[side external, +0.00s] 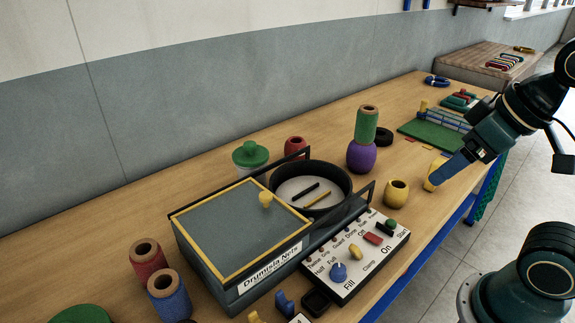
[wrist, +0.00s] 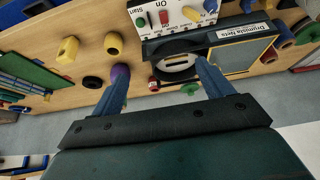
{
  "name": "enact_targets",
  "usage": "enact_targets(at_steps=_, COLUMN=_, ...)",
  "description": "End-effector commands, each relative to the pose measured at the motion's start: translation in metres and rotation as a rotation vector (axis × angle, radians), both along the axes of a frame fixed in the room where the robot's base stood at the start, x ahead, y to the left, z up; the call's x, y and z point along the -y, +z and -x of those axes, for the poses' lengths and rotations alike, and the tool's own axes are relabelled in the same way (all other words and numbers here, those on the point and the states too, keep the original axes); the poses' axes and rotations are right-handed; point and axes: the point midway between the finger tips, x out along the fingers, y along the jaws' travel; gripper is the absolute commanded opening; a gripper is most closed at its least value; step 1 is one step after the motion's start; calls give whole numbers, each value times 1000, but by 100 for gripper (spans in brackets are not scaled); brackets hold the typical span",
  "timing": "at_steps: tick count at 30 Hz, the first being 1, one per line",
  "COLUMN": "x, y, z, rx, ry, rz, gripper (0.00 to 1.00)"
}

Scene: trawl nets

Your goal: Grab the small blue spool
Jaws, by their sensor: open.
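A blue spool (side external: 168,295) with a tan core stands upright at the front left of the table, beside a red spool (side external: 148,255). My gripper (side external: 436,184) is at the right side of the table, far from the blue spool. In the side view its blue finger overlaps a yellow block; I cannot tell if they touch. In the wrist view the two blue fingers of my gripper (wrist: 161,66) are spread apart with nothing held.
A grey box (side external: 235,235) with a black round pan (side external: 340,178) and a control panel (side external: 350,262) stands mid-table. A green spool (side external: 366,123) sits on a purple pot (side external: 361,157). A yellow pot (side external: 396,194) and a green board (side external: 435,136) lie nearer my gripper.

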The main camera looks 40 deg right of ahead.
Motion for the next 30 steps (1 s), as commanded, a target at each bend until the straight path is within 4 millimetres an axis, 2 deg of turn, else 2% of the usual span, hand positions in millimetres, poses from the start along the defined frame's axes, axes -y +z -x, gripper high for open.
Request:
enact_targets(at_steps=8, x=-12, y=10, z=-22, rx=-10, ry=72, rz=5, gripper=79)
enact_targets(at_steps=14, x=-36, y=22, z=-57, rx=-23, ry=191, rz=12, gripper=79)
enact_targets(at_steps=23, x=-89, y=29, z=-116, rx=-42, ry=392, rz=25, gripper=79)
enact_targets(at_steps=30, x=-144, y=23, z=-157, rx=-56, ry=551, rz=33, gripper=79)
